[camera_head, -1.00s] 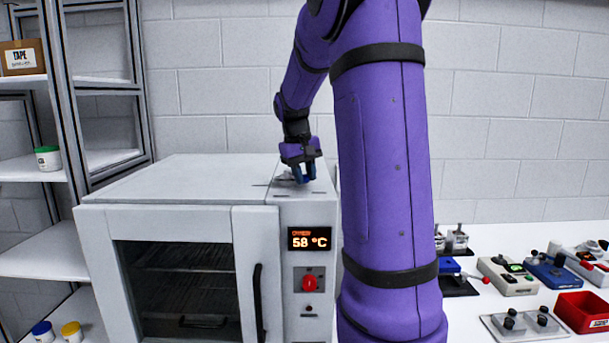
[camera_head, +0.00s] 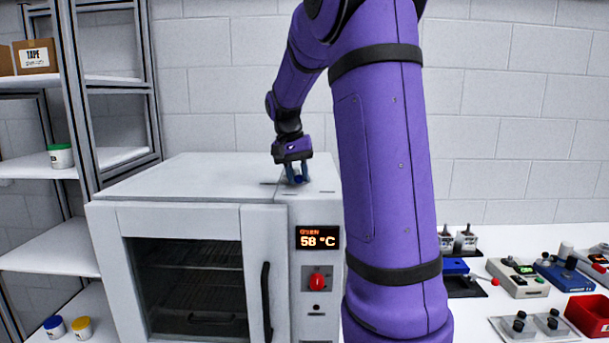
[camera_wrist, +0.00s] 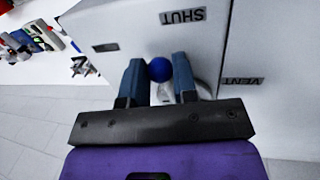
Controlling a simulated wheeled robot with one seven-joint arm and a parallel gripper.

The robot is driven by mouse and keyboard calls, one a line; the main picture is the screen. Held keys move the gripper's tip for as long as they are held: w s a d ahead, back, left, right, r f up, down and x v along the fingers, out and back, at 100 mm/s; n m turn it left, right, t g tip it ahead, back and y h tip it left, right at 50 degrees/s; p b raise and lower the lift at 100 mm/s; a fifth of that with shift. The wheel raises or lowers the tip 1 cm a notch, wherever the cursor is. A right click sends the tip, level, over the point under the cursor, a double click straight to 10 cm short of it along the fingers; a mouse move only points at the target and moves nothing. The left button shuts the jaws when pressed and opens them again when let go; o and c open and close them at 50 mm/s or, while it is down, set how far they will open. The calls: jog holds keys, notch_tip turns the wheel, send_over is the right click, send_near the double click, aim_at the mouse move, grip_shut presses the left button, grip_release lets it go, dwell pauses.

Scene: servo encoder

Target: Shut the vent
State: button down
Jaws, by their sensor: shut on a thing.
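The vent control is a small round blue knob (camera_wrist: 158,69) on top of the white oven (camera_head: 190,172). In the wrist view the knob sits between the two blue-grey fingers of my gripper (camera_wrist: 158,84), which is shut on it. A SHUT label (camera_wrist: 183,16) shows upside down beyond the knob, and a VENT label (camera_wrist: 242,81) lies to the right. In the head view my gripper (camera_head: 297,175) points down at the oven's top right part; the knob is small there. The vent opening itself cannot be made out.
The oven front has a 58 °C display (camera_head: 318,238), a red knob (camera_head: 317,282) and a black door handle (camera_head: 267,300). Shelves (camera_head: 50,255) stand at the left. Several devices and a red bin (camera_head: 588,312) are on the right bench.

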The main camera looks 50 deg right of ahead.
jog(key=shift+w+a+m, duration=0.4)
jog(key=shift+w+m, duration=0.1)
jog(key=shift+m, duration=0.3)
jog(key=shift+r, duration=0.1)
jog(key=c, duration=0.9)
grip_release()
jog(key=r, duration=0.3)
jog(key=w+r, duration=0.1)
jog(key=r, duration=0.3)
jog(key=a+r, duration=0.1)
jog(key=r, duration=0.2)
jog(key=shift+w+r, duration=0.25)
jog(key=shift+w, duration=0.15)
